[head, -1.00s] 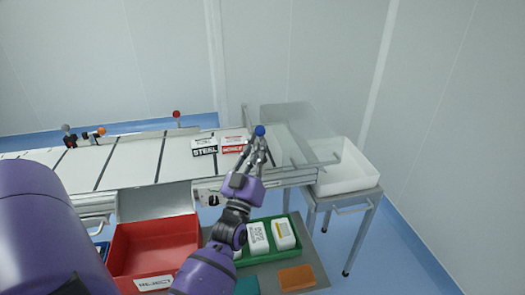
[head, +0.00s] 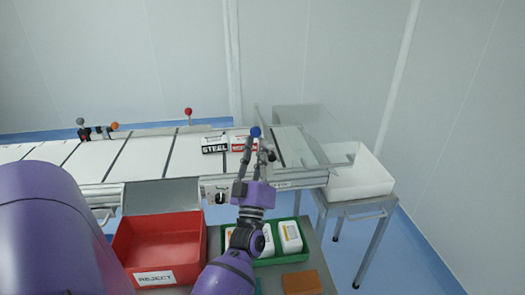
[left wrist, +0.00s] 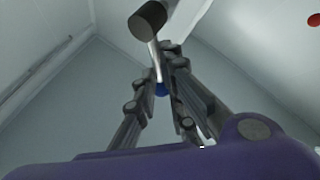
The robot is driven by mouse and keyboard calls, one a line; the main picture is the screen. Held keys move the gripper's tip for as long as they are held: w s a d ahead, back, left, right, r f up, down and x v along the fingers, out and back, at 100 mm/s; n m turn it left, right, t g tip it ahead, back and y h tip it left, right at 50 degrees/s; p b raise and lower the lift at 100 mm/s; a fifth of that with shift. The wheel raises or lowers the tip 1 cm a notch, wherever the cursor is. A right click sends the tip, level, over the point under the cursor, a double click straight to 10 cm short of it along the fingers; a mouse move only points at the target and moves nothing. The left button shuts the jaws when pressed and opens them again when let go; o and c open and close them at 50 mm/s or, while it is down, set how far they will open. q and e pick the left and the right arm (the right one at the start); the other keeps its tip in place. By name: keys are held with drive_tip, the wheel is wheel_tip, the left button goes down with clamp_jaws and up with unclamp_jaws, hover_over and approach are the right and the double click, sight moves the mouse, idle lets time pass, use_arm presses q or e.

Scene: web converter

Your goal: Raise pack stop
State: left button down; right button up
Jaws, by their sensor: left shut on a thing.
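A blue ball knob (head: 255,131) shows above the right part of the conveyor, at the tips of my left gripper (head: 257,152). The left fingers are shut on it or on its stem; the exact contact is hard to see. In the left wrist view the blue knob (left wrist: 161,89) shows between the fingers (left wrist: 172,70), partly hidden by them. A pale rod with a dark cylinder (left wrist: 147,18) rises beyond. The stop's plate cannot be made out. My right gripper is out of view.
STEEL (head: 214,145) and red-marked (head: 244,144) packs lie on the belt (head: 170,152), left of the knob. A red reject bin (head: 122,245) and green tray (head: 303,256) stand in front. A clear cover (head: 305,118) and white bin (head: 362,182) are at right.

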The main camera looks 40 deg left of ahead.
use_arm(q)
drive_tip(key=f+n+g+y+b, duration=0.1)
drive_tip(key=n+g+y, duration=0.2)
drive_tip(key=n, duration=0.2)
drive_tip(key=s+a+f+n+g+y+b, duration=0.1)
drive_tip(key=n+g+y+b, duration=0.1)
drive_tip(key=n+g+y, duration=0.1)
drive_tip(key=f+n+g+y+b, duration=0.1)
drive_tip(key=n+g+y, duration=0.2)
drive_tip(key=n, duration=0.5)
drive_tip(key=shift+s+a+f+g+b, duration=0.1)
drive_tip(key=shift+s+g+b, duration=0.1)
drive_tip(key=shift+g, duration=0.2)
drive_tip(key=shift+s+a+g+b, duration=0.1)
drive_tip(key=shift+g+b, duration=0.1)
drive_tip(key=shift+g, duration=0.2)
drive_tip(key=shift+f+n+g+y+b, duration=0.15)
drive_tip(key=shift+f+n+g+b, duration=0.05)
drive_tip(key=shift+n+g, duration=0.45)
drive_tip(key=shift+f+n+g+y+b, duration=0.2)
drive_tip(key=shift+n+g, duration=0.25)
drive_tip(key=shift+n, duration=0.3)
drive_tip(key=c, duration=1.7)
unclamp_jaws()
drive_tip(key=shift+a, duration=0.1)
